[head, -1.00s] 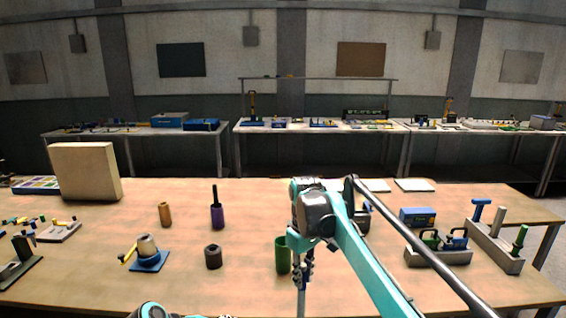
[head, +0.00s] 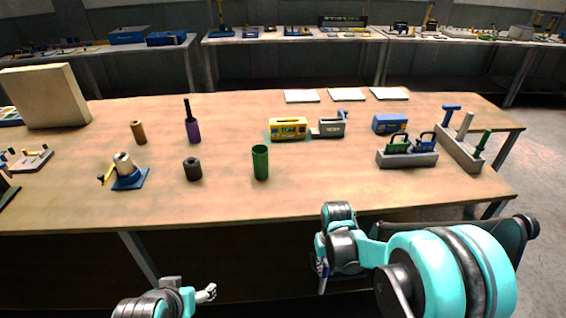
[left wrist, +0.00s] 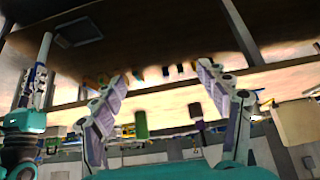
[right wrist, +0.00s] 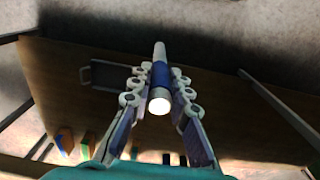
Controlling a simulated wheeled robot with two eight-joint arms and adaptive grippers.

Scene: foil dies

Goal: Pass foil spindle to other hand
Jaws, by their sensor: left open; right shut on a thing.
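The foil spindle (right wrist: 161,75) is a slim white rod with a blue band, between the two fingers of my right gripper (right wrist: 157,84) in the right wrist view. In the head view my right gripper (head: 322,272) hangs in front of the table's near edge, and only a small bit of blue and white shows there. My left gripper (head: 205,292) is low in the head view, left of the right one and apart from it. In the left wrist view its fingers (left wrist: 163,78) are spread with nothing between them. A white and blue rod, probably the spindle, shows at that view's left (left wrist: 40,68).
The wooden table (head: 330,190) lies beyond both grippers. It holds a green cup (head: 260,163), a dark cylinder (head: 193,169), a purple-handled tool (head: 193,128), a yellow box (head: 288,129) and grey racks (head: 408,158) at right. The space between the grippers is clear.

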